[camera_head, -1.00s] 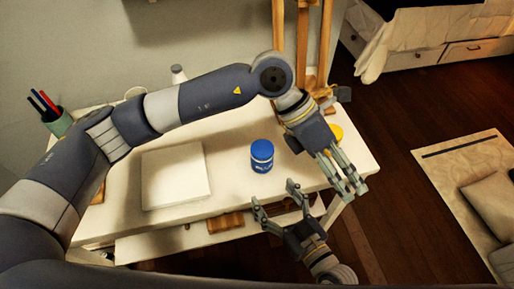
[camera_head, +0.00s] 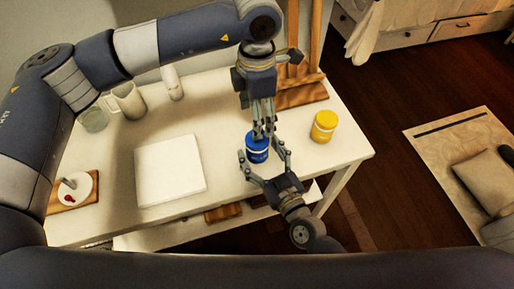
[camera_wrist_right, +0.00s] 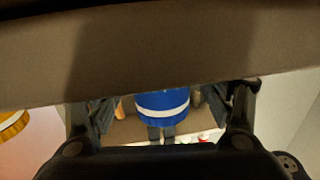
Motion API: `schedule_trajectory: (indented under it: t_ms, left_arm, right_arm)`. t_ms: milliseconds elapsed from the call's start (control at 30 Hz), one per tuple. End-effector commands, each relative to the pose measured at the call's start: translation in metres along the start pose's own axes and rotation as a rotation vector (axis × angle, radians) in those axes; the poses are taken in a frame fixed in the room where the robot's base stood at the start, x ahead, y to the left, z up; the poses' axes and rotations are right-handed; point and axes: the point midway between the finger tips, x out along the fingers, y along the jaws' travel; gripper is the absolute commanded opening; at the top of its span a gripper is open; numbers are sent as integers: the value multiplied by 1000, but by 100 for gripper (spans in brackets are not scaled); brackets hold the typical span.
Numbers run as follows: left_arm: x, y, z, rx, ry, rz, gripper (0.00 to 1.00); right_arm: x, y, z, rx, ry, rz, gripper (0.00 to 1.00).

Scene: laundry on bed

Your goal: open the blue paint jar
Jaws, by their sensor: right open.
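The blue paint jar (camera_head: 257,153) stands upright near the table's front edge; its top is partly hidden by my left gripper. My left gripper (camera_head: 264,134) points down from above with its fingertips at the jar's lid. The fingers look close together, but I cannot tell whether they grip the lid. My right gripper (camera_head: 263,152) comes from the front, open, with a finger on either side of the jar. In the right wrist view the jar (camera_wrist_right: 162,104) shows its white band between the spread fingers, with gaps on both sides.
A yellow jar (camera_head: 324,126) stands right of the blue one. A white flat pad (camera_head: 170,170) lies to the left on the white table (camera_head: 225,190). A wooden easel (camera_head: 303,93) stands behind. A mug (camera_head: 129,101) and a white bottle (camera_head: 172,83) stand at the back left.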

Motion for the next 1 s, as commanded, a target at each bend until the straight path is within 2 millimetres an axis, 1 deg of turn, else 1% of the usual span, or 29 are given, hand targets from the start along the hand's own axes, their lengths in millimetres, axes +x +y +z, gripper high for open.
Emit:
schedule_trajectory:
  t_ms: [33, 100, 200, 533, 567, 600, 667, 700, 767, 800, 867, 1000]
  left_arm:
    - [0, 0, 0, 0, -1, -1, 67]
    - [0, 0, 0, 0, -1, -1, 67]
    - [0, 0, 0, 1, -1, -1, 67]
    - [0, 0, 0, 1, -1, -1, 67]
    - [0, 0, 0, 1, -1, -1, 67]
    - [0, 0, 0, 1, -1, -1, 67]
    - [0, 0, 0, 1, -1, -1, 67]
    - [0, 0, 0, 1, -1, -1, 67]
    - [0, 0, 0, 1, -1, -1, 67]
    - [0, 0, 0, 1, -1, -1, 67]
    - [0, 0, 0, 1, -1, -1, 67]
    - [0, 0, 0, 38, -1, -1, 67]
  right_arm:
    - [7, 0, 0, 1, 1, 1, 74]
    - [14, 0, 0, 1, 0, 1, 74]
    - [20, 0, 0, 0, 0, 1, 74]
    - [23, 0, 0, 0, -1, 0, 74]
    - [23, 0, 0, 0, -1, 0, 68]
    - [23, 0, 0, 0, -1, 0, 58]
    - [23, 0, 0, 0, -1, 0, 45]
    - [23, 0, 0, 0, -1, 0, 36]
    - [23, 0, 0, 0, -1, 0, 22]
    - [23, 0, 0, 0, -1, 0, 13]
    - [23, 0, 0, 0, -1, 0, 0]
    - [23, 0, 0, 0, -1, 0, 0]
